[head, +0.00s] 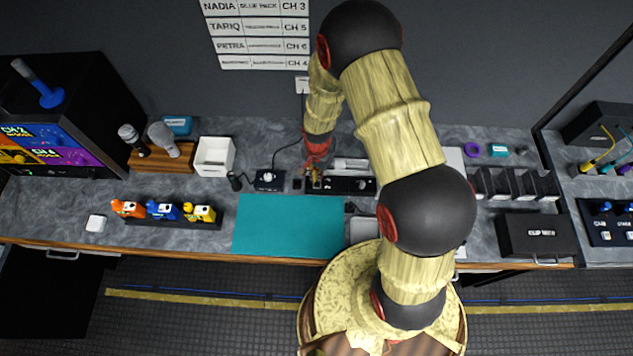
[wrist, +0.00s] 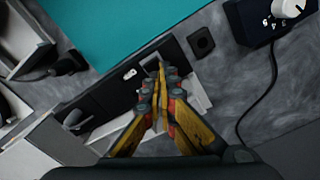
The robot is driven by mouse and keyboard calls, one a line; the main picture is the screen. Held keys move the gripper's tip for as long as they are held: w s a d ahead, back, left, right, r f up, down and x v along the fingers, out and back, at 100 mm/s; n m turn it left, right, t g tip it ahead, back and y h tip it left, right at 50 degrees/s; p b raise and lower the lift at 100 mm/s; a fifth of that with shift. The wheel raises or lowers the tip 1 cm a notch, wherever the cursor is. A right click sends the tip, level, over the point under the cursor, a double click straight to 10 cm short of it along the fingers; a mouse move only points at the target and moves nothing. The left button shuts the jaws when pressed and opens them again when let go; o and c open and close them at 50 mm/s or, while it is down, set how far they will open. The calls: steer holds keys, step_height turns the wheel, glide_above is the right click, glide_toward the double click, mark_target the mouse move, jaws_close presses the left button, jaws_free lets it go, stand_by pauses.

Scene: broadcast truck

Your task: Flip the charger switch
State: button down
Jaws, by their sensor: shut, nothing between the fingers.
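A small white oval (wrist: 130,73) shows on the unit. Contact cannot be told.
A black box with a white knob (head: 268,178) and a small black square block (wrist: 201,42) lie beside the unit. A cable (wrist: 268,90) runs from the knob box. The teal mat (head: 285,225) is bare. A clip box (head: 535,235) stands far right.

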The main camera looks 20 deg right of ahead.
steer(key=shift+r, duration=0.15)
steer(key=shift+r+p, duration=2.1)
steer(key=shift+r, duration=1.3)
